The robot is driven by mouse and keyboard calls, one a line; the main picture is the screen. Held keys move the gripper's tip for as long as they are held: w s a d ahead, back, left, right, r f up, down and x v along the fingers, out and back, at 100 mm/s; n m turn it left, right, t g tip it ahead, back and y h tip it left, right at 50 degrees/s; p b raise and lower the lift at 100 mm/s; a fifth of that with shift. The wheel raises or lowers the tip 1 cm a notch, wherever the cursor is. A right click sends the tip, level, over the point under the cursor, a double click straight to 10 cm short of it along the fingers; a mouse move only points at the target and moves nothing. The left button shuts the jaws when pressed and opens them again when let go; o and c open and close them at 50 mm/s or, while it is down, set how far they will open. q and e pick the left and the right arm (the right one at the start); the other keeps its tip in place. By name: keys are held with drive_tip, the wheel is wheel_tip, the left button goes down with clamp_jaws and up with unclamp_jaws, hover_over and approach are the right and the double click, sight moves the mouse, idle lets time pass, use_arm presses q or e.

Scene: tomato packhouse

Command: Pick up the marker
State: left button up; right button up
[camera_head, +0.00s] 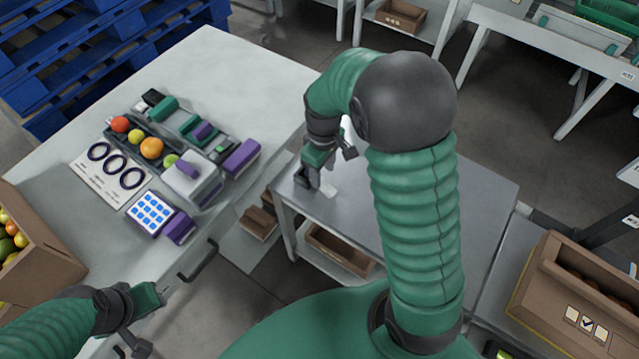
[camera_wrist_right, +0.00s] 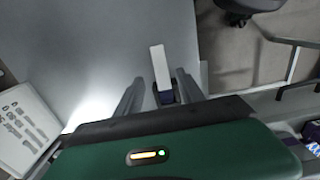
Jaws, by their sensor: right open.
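The marker (camera_wrist_right: 161,68), as I take it, is a slim white piece with a dark end, seen in the right wrist view. Its dark end lies between the two fingers of my open right gripper (camera_wrist_right: 158,80), which do not look closed on it. In the head view my right gripper (camera_head: 325,168) is over the near-left part of the grey table (camera_head: 430,205). A small pale piece (camera_head: 328,190) shows just below it; I cannot tell whether it is the marker. My left gripper (camera_head: 142,322) is at the lower left by the white bench; its jaw gap is unclear.
The white bench (camera_head: 235,75) holds a fruit tray (camera_head: 140,142), ring card (camera_head: 108,172), scale (camera_head: 190,178) and keypad (camera_head: 150,212). A fruit box (camera_head: 45,255) is at left, another box (camera_head: 580,290) at right.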

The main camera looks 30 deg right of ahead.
sight(322, 182)
wheel_tip(322, 182, down, 5)
drive_tip(key=shift+s+a+f+b, duration=0.1)
drive_tip(key=shift+s+b, duration=0.05)
drive_tip(key=shift+b, duration=0.75)
drive_tip(key=shift+c, duration=0.8)
clamp_jaws()
